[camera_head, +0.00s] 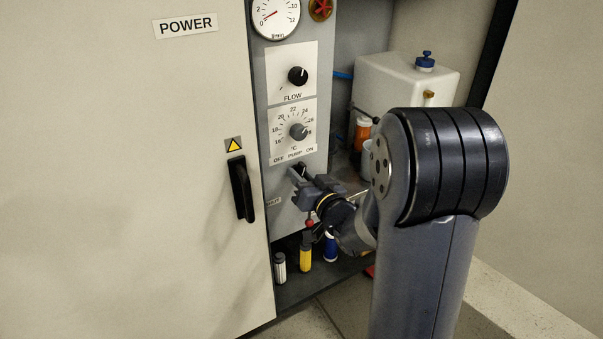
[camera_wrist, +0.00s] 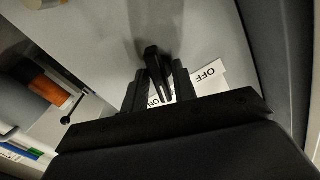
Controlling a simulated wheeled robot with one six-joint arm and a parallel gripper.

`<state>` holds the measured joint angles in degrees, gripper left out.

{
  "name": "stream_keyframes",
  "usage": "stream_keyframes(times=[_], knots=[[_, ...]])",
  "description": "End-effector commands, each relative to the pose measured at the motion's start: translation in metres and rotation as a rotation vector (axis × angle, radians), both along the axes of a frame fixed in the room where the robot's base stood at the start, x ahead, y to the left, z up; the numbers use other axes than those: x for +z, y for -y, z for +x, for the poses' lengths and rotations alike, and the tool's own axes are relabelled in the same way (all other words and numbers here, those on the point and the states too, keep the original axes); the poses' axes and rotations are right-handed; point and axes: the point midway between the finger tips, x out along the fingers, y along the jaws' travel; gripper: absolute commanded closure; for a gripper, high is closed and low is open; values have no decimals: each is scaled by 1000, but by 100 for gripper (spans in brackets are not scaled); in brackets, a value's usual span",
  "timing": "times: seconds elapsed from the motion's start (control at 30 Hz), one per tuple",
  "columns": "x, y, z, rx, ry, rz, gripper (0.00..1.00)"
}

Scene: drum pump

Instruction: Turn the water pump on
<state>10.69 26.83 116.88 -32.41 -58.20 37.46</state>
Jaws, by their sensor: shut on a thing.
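The pump switch (camera_wrist: 154,62) is a black knob with a white pointer line, on the grey panel under the label "OFF PUMP ON" (camera_head: 293,155). In the wrist view my gripper (camera_wrist: 157,82) has one finger on each side of the knob and is shut on it. The pointer line faces the label strip (camera_wrist: 208,78), between the words OFF and ON; the fingers hide part of the strip. In the head view my gripper (camera_head: 301,178) is at the panel, and the switch is mostly hidden behind it.
Above are the temperature knob (camera_head: 299,131), the FLOW knob (camera_head: 298,76) and a round gauge (camera_head: 275,16). The open cabinet door (camera_head: 130,150) with a black handle (camera_head: 242,188) stands left. A white tank (camera_head: 395,80) is behind right; several small bottles, one yellow (camera_head: 305,254), stand below.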

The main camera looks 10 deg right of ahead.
Motion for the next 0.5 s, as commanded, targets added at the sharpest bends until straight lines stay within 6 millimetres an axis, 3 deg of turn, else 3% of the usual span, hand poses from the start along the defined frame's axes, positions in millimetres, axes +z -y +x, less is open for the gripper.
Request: stream_keyframes(times=[0.5], knots=[[0, 1, 0, -1, -57, 192, 96]])
